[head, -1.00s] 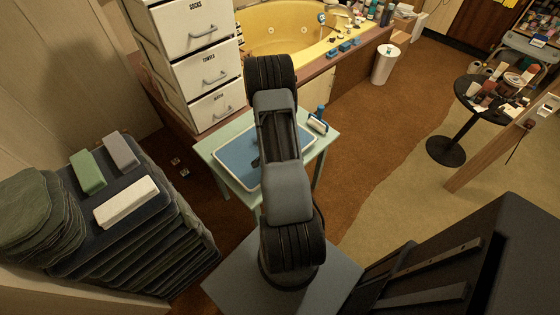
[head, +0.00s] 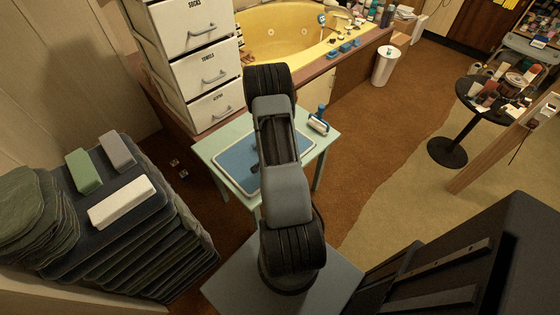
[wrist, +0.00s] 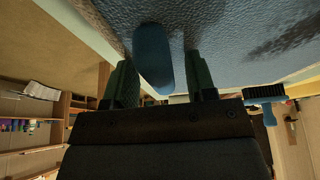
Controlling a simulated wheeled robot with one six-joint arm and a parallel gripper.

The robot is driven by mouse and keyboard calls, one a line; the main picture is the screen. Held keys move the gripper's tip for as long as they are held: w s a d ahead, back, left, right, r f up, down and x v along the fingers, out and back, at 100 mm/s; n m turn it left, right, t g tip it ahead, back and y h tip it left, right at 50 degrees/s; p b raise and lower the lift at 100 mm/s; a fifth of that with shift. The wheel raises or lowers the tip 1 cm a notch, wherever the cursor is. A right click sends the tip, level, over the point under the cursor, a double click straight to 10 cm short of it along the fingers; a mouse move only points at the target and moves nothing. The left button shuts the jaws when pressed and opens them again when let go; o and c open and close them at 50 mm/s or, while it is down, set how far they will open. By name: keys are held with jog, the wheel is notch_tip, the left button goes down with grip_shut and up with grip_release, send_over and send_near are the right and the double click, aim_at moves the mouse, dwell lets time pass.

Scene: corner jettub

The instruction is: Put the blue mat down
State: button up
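The blue mat (head: 236,163) has a pale rim and appears to lie flat on a small pale green table (head: 207,150) in the head view. My arm crosses in front of its middle and hides my gripper there. In the wrist view, the mat's textured blue surface (wrist: 235,40) fills the top, close to my gripper (wrist: 163,85). The two dark green fingers are spread apart. A smooth, rounded blue piece (wrist: 152,55) is between them, with a gap to the right finger. Whether it touches the left finger, or joins the mat, I cannot tell.
A blue-handled brush (head: 318,121) stands at the table's right corner. White drawers (head: 205,65) and a yellow tub (head: 285,30) are behind. Stacked dark cloths (head: 150,235) with several blocks are at left. A round black table (head: 490,95) is at right; brown floor between is clear.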

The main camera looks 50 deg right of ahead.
jog(key=p+v, duration=0.6)
jog(key=v, duration=0.6)
jog(key=w+a+r+n+t+y, duration=0.2)
jog(key=w+a+r+n+t, duration=0.2)
jog(key=w+a+r, duration=0.35)
jog(key=w+a+r+n+t+y, duration=0.25)
jog(key=w+a+r+n, duration=0.2)
jog(key=a+r, duration=0.5)
jog(key=s+a+r+n+y, duration=0.2)
jog(key=s+a+r+n, duration=0.35)
jog(key=a+r, duration=0.2)
jog(key=s+a+r+n+g+h, duration=0.1)
jog(key=s+r+n, duration=0.1)
jog(key=s, duration=0.4)
jog(key=s+a+r+n+g+h, duration=0.1)
jog(key=s+r+n, duration=0.1)
jog(key=s, duration=0.5)
jog(key=shift+r+n+g, duration=0.35)
jog(key=shift+r+n, duration=0.05)
jog(key=shift+r, duration=0.05)
